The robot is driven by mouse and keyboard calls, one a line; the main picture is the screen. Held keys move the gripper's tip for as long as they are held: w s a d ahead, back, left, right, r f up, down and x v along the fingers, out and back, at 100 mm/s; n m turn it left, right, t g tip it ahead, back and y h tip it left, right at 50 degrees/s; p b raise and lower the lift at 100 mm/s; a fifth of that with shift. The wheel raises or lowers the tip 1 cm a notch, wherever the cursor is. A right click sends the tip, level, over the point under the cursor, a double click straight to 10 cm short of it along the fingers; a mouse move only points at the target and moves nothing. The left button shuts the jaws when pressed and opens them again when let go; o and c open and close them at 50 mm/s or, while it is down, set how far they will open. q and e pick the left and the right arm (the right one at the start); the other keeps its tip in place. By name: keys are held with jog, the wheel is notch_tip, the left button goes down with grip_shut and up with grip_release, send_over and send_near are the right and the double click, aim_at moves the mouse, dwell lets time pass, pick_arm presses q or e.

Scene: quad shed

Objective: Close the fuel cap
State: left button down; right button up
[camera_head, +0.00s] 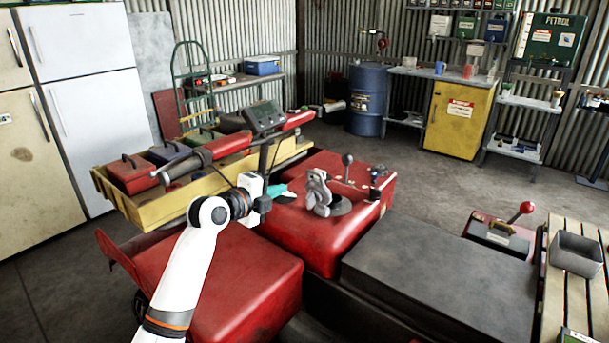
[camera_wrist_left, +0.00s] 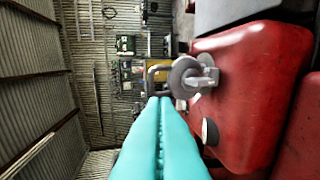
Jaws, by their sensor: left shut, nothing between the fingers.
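The grey fuel cap (camera_head: 319,190) stands tilted up on top of the red tank (camera_head: 300,232), beside a round dark grey base (camera_head: 343,206). In the left wrist view a grey disc with a knobbed fitting (camera_wrist_left: 187,77) shows just beyond my fingertips; I cannot tell cap from filler there. My left gripper (camera_head: 287,190) has teal fingers and is shut and empty. It is just left of the cap, and the wrist view shows its closed fingertips (camera_wrist_left: 161,101). A gap or light touch cannot be told. My right gripper is not in view.
A black-knobbed lever (camera_head: 347,160) stands behind the cap. Handlebars with a display (camera_head: 263,117) rise behind my left wrist. A yellow rack (camera_head: 130,208) with toolboxes lies to the left. A dark seat (camera_head: 430,275) is at the front right. Open floor lies beyond the tank.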

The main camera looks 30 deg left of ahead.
pick_arm(q)
jog(key=p, duration=0.3)
send_near(317, 190)
jog(key=w+r, duration=0.4)
jog(key=shift+w+a+r, duration=0.1)
jog(key=shift+w+r, duration=0.05)
jog(key=shift+w, duration=0.45)
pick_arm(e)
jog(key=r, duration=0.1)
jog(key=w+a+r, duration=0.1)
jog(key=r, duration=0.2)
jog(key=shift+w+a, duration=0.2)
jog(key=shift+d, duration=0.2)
